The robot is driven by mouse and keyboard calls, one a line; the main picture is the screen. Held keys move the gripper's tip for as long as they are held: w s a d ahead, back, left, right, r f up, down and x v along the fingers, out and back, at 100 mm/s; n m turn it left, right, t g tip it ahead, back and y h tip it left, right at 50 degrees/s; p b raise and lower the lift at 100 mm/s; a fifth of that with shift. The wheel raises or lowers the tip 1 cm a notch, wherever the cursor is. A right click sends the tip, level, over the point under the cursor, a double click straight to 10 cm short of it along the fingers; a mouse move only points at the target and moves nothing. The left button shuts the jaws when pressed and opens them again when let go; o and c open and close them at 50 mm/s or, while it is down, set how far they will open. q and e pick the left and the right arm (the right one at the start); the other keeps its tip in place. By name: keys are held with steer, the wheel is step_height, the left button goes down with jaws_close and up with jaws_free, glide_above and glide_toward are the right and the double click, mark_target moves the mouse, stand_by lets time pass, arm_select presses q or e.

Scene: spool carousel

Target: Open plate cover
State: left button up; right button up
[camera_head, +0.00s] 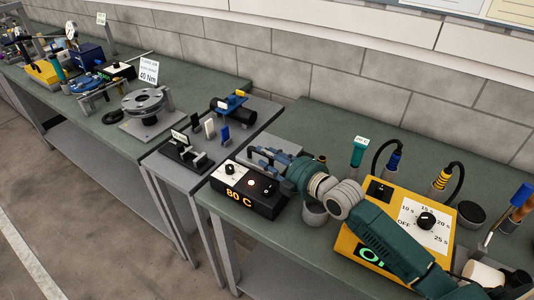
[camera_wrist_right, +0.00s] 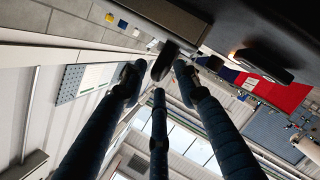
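A black box (camera_head: 260,199) marked "80 C" stands on the green bench, with a knob and small lights on its sloped front. My right gripper (camera_head: 268,158) reaches in from the right, its blue-grey fingers level at the box's rear side. I cannot make out a separate plate cover; the fingers and hand hide the rear of the box. In the right wrist view three dark fingers (camera_wrist_right: 158,78) stand apart, with a dark block (camera_wrist_right: 165,61) beyond or between their tips. Contact with it cannot be told. My left gripper is not in view.
A yellow timer box (camera_head: 405,215) stands right of the box, below my right forearm. A teal tool (camera_head: 358,152) stands behind. A lower grey table (camera_head: 225,145) with small fixtures lies left. A grey block wall runs along the back.

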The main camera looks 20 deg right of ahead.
steer(key=shift+w+a+f, duration=0.1)
steer(key=shift+w+a, duration=0.1)
steer(key=shift+w, duration=0.2)
steer(key=shift+s, duration=0.1)
jaws_close()
steer(key=shift+d, duration=0.1)
